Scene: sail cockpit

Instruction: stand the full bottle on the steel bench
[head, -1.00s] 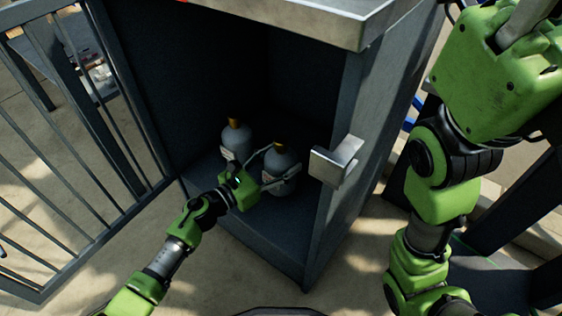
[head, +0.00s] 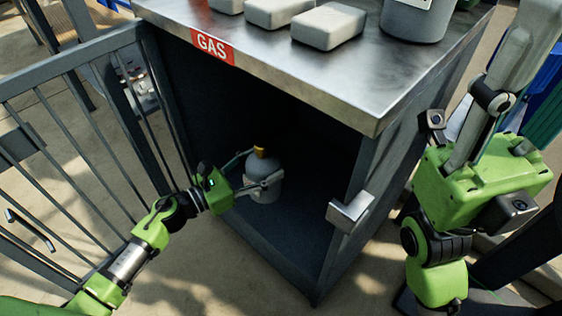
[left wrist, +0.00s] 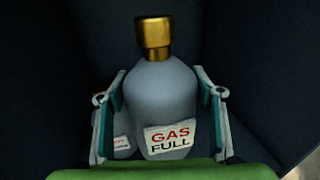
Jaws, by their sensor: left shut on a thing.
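The full bottle (head: 265,189) is grey with a brass cap and is upright inside the dark cabinet under the steel bench (head: 345,72). Its label reads "GAS FULL" in the left wrist view (left wrist: 165,100). My left gripper (head: 258,182) is shut on the bottle's body, one finger on each side. I cannot tell whether the bottle's base touches the cabinet floor. Part of another label (left wrist: 121,143) shows low behind it at the left; the rest of that thing is hidden. My right arm stands at the right; its gripper is not in view.
Pale blocks (head: 328,26) and a grey container (head: 414,20) stand on the bench's back part; its front strip is bare. A red GAS sign (head: 212,46) marks the front edge. The barred door (head: 75,140) is open at the left. A metal latch (head: 350,208) juts out at the right.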

